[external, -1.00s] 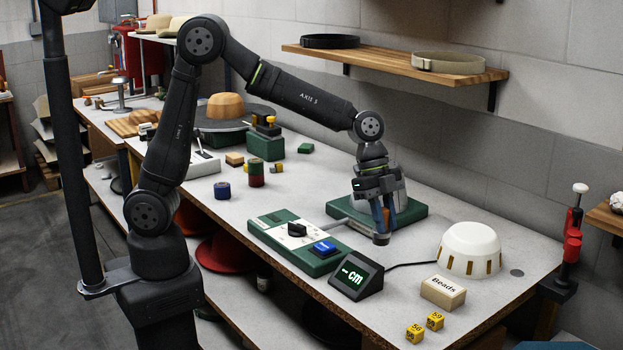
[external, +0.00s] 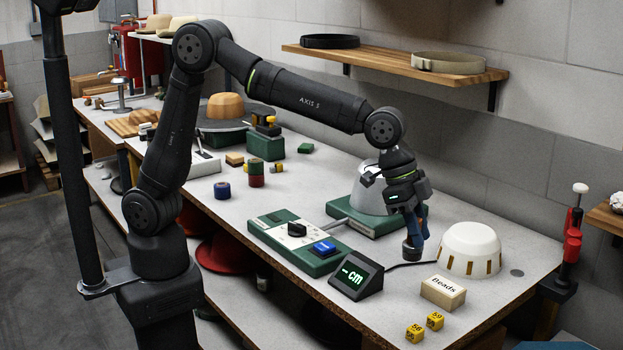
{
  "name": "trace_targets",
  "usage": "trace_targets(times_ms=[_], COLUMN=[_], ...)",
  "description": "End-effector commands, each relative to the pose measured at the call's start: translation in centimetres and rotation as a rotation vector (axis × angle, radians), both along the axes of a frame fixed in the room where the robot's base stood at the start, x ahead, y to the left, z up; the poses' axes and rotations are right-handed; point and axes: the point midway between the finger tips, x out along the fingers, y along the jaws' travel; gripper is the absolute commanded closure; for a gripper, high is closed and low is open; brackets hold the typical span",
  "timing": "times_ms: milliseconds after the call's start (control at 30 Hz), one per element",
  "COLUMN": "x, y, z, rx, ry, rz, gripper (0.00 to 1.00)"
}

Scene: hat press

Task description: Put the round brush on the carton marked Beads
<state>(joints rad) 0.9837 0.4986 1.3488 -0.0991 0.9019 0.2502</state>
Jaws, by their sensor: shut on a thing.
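My gripper (external: 417,219) is shut on the round brush (external: 412,247), whose dark round end hangs below the fingers. The rest of the brush is mostly hidden by the fingers. The brush is held over the table, to the left of the white slotted dome and behind the carton in the picture. I cannot tell its exact height above the table. The small pale carton marked Beads (external: 442,293) stands near the table's front right, below and to the right of the brush, apart from it. Its top shows no object on it.
The white slotted dome (external: 470,251) stands close right of the brush. A dark display reading cm (external: 357,278) is left of the carton, with a cable behind. Two yellow number cubes (external: 425,327) lie in front. A grey dome (external: 368,196) on a green base (external: 345,215) stands behind.

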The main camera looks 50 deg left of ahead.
Motion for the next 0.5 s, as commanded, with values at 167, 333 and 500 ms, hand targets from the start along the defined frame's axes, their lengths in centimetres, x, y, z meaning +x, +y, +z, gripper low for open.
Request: trace_targets(times_ms=[167, 333, 500], x=[2.1, 6.0, 9.4], y=[0.3, 1.1, 1.8], z=[-1.3, -3.7, -5.8], rx=[0.0, 0.0, -0.001], ry=[0.002, 0.002, 0.001], rz=[0.016, 0.016, 0.014], gripper=[1.0, 1.0, 1.0])
